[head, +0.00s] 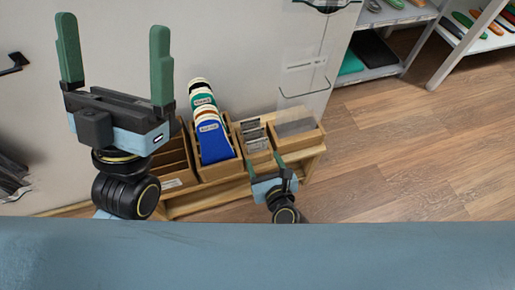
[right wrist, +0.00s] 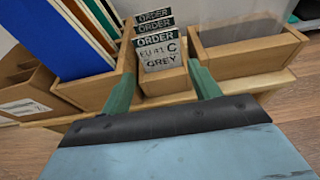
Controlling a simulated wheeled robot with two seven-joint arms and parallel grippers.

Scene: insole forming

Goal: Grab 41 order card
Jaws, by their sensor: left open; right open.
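The order cards stand in a row in a narrow wooden compartment; in the right wrist view the front order card (right wrist: 160,52) reads "ORDER", "EU 41 C" and "GREY". Two more cards show behind it with only their "ORDER" headers visible. In the head view the cards (head: 255,137) stand just beyond my right gripper (head: 268,166). My right gripper is open, its green fingers (right wrist: 163,85) at either side of the card compartment, just in front of the card, with nothing between them. My left gripper (head: 115,55) is open and empty, raised high at the left.
An empty slotted wooden box (head: 172,165) is at the far left of the wooden stand (head: 190,205). Shelves (head: 385,70) stand at the back right.

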